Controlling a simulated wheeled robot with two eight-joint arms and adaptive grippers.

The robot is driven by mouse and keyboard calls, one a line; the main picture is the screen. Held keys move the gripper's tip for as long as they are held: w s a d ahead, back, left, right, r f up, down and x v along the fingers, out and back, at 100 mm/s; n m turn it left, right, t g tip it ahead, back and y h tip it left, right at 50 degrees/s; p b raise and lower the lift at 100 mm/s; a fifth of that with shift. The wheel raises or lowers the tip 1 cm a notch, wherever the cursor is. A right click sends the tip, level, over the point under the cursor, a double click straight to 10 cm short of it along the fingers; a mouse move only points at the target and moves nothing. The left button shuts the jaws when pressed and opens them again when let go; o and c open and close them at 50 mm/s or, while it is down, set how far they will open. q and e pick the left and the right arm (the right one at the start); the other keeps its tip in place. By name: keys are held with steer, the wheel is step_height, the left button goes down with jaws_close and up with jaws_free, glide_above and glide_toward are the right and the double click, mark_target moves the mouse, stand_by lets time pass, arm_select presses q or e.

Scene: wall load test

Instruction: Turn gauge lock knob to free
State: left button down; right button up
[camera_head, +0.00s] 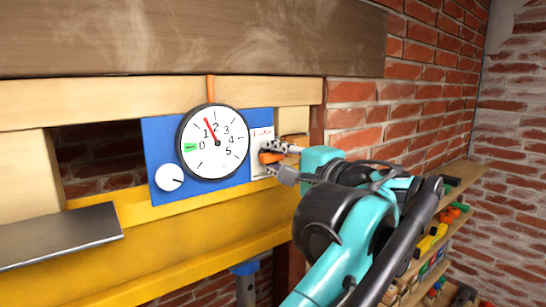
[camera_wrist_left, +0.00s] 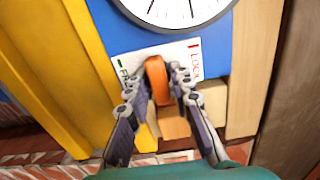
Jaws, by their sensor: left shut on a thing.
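The orange lock knob (camera_head: 270,157) sits on a white label plate (camera_head: 262,138) at the right of the blue gauge panel. My left gripper (camera_head: 278,160) is shut on it, one finger on each side. In the left wrist view the knob (camera_wrist_left: 157,80) stands between the fingertips (camera_wrist_left: 159,88). There, a green mark with partly hidden "FREE" text is left of the knob, and a red mark with "LOCK" is right. The knob's long side lies roughly midway between the two marks. My right gripper is not in view.
A white dial (camera_head: 169,177) is at the panel's lower left. A yellow beam (camera_head: 190,225) runs below. A grey plate (camera_head: 60,235) juts out at left. Shelves with several items are at lower right.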

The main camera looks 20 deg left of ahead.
arm_select(q)
steer(key=c, duration=1.5)
jaws_free()
steer(key=shift+d, duration=0.1)
steer(key=v, duration=1.2)
